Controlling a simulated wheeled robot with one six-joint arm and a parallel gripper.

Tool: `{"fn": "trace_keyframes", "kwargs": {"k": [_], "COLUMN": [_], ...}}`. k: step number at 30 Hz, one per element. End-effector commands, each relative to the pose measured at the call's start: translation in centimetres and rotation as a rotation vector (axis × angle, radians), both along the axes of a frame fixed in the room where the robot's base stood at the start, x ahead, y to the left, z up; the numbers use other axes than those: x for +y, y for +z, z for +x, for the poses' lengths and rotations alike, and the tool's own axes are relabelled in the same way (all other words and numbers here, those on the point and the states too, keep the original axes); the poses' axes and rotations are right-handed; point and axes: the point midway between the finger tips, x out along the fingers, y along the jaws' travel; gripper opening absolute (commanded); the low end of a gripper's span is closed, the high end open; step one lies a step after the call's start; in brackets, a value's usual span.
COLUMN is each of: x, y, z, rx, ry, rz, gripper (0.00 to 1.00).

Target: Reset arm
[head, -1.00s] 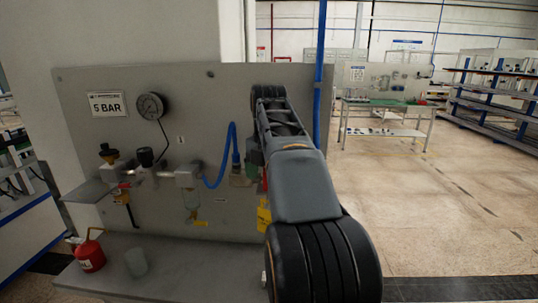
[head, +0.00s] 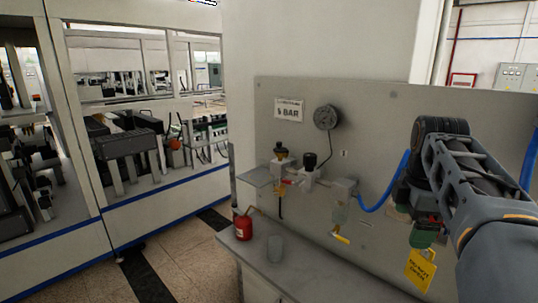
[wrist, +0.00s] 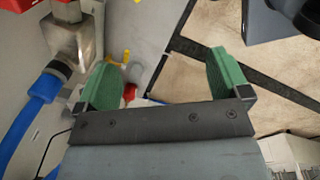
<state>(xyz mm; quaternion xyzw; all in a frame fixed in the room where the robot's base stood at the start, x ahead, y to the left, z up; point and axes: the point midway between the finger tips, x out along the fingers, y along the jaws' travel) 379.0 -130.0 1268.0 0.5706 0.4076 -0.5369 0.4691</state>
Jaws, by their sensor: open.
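My arm reaches in from the right in the head view, in front of the grey panel (head: 375,120). My gripper shows in the wrist view (wrist: 168,80) with its two green-padded fingers spread wide and nothing between them. In the head view a green part (head: 422,237) shows below the arm's dark joint, just above a yellow tag (head: 420,270). The wrist view shows a metal fitting (wrist: 72,40) and blue hose (wrist: 32,105) left of the left finger. A red part (wrist: 18,4) shows at the top left corner.
A gauge (head: 326,118), a 5 BAR sign (head: 289,109) and valves (head: 308,165) are on the panel. A red can (head: 243,226) and grey cup (head: 275,249) stand on the ledge (head: 330,270). Machine cabinets (head: 130,150) stand left, with open floor (head: 175,260) before them.

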Motion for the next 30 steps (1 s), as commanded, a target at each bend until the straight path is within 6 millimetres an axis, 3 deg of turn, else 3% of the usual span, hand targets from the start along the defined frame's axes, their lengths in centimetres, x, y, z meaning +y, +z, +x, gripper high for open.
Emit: {"fn": "trace_keyframes", "kwargs": {"k": [1,6,15,22,30], "x": [1.7,6.3,11.4,12.8,13.0], "y": [-1.5,-6.9,-15.2,-18.3,-18.8], "z": [-0.4,-1.9,-5.7,-7.3,-7.6], "rx": [-0.028,-0.128,-0.232,-0.249,-0.252], "ry": [-0.106,-0.515,-1.069,-1.264,-1.300], "rz": [0.007,0.068,0.237,0.315,0.331], "gripper": [0.94,0.94,0.94,0.94,0.94]}}
